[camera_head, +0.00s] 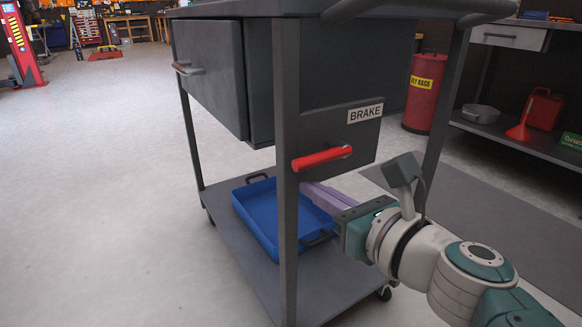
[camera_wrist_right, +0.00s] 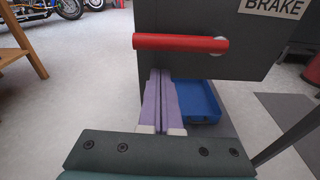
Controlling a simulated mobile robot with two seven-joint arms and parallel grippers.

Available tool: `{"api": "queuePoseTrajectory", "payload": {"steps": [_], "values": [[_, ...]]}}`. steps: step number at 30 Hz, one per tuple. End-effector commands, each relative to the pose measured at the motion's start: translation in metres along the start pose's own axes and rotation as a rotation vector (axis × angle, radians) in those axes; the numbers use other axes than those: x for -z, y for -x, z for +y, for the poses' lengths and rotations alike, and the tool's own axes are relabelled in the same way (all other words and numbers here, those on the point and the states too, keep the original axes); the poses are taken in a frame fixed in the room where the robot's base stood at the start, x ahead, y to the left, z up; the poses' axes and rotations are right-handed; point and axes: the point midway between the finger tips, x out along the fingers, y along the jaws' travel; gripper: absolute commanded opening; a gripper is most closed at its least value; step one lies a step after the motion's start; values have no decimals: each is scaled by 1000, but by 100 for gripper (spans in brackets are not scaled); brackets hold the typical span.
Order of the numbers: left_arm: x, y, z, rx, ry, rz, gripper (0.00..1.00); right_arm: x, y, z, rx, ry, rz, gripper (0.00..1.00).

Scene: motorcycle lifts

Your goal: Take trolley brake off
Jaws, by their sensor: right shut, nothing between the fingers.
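The dark grey trolley (camera_head: 205,65) stands in front of me. Its side panel (camera_head: 345,125) bears a white BRAKE label (camera_head: 365,113). The red brake lever (camera_head: 322,158) lies roughly level, reaching left from its pivot; it also shows in the right wrist view (camera_wrist_right: 180,42). My right gripper (camera_head: 312,189) has purple fingers and is shut and empty. The fingers (camera_wrist_right: 160,75) are just below the lever, pointing toward the trolley. In the right wrist view, their tips appear under the lever's left half; whether they touch it is unclear. My left gripper is not in view.
A blue tray (camera_head: 262,232) lies on the trolley's lower shelf (camera_head: 235,242). A front leg (camera_head: 287,240) stands left of my right gripper. A red rag bin (camera_head: 425,92) and a shelf unit (camera_head: 515,140) are behind to the right. The left floor is clear.

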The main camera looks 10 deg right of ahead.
Motion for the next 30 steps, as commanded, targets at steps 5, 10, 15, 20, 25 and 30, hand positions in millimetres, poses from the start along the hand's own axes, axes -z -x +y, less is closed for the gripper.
{"api": "queuePoseTrajectory", "payload": {"steps": [5, 10, 15, 20, 25, 30], "values": [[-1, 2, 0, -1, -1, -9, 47, 10, 23, 5, 2, -2, 5, 0], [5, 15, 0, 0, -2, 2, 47, 12, 60, 5, 2, -1, 4, 0], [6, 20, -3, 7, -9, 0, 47, 13, 85, 5, 1, -1, 2, 0], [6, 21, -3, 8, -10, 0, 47, 14, 94, 5, 1, 1, 0, 0], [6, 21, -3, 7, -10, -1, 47, 14, 95, 5, 1, 1, 0, 0], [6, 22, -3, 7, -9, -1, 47, 13, 95, 6, -1, 3, 0, 0]]}}
